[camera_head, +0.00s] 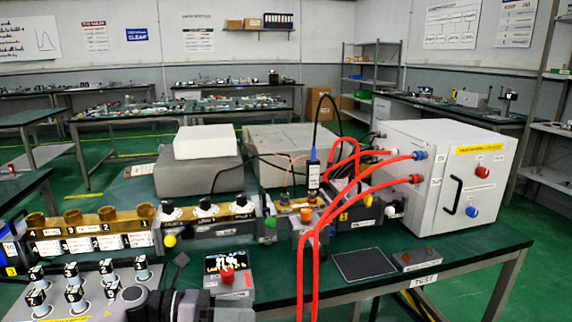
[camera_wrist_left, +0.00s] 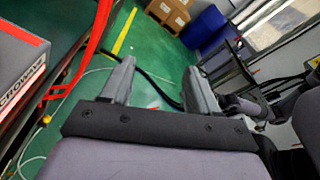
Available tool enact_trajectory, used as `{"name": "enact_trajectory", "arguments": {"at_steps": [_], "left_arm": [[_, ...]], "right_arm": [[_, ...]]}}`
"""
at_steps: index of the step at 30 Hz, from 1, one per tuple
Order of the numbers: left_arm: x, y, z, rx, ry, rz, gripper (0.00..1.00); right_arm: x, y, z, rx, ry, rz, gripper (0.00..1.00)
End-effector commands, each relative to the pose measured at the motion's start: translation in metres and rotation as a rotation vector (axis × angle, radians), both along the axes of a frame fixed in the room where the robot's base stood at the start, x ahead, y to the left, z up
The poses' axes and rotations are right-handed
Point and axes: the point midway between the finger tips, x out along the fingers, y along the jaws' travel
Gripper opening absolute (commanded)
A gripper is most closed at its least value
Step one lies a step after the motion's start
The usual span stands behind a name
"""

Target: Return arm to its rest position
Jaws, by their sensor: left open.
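My left arm comes in at the bottom edge of the head view, with the left gripper (camera_head: 215,307) low in front of the bench. In the left wrist view the two grey fingers of this gripper (camera_wrist_left: 158,85) stand wide apart. Nothing is between them but a view of the green floor and a dark cable beyond. My right gripper does not show clearly in either view.
The green bench (camera_head: 455,258) carries a white metal box (camera_head: 435,185) with red cables (camera_head: 318,240), brass waveguide parts (camera_head: 110,222), a small red-button display unit (camera_head: 229,280) and a black pad (camera_head: 363,264). Connector posts (camera_head: 75,297) stand close left of the arm. Open floor lies right of the bench.

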Motion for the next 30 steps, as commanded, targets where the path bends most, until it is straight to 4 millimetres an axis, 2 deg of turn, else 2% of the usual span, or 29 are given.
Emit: {"name": "enact_trajectory", "arguments": {"at_steps": [1,4,7,11,17,20,23,27,30], "left_arm": [[-0.009,-0.011,-0.003,-0.088,0.085,0.051,0.60],[-0.018,-0.022,-0.004,-0.263,0.265,0.167,0.60],[-0.026,-0.024,-0.008,-0.435,0.464,0.288,0.60],[-0.036,-0.014,-0.019,-0.655,0.738,0.447,0.60],[-0.062,0.019,-0.054,-0.986,1.179,0.703,0.60],[-0.083,0.039,-0.079,-1.149,1.400,0.836,0.60],[-0.111,0.060,-0.105,-1.313,1.616,0.973,0.60],[-0.160,0.086,-0.140,-1.533,1.888,1.161,0.60],[-0.193,0.099,-0.157,-1.662,2.034,1.274,0.60]], "right_arm": [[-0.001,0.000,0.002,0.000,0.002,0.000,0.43],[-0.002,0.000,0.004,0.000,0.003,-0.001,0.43],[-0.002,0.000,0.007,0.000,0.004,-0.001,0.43],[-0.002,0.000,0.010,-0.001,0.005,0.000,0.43],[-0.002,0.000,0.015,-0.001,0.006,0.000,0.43],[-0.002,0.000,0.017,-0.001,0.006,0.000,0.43],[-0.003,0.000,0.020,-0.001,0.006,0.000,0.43],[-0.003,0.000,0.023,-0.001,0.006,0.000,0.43],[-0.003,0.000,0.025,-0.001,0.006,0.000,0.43]]}}
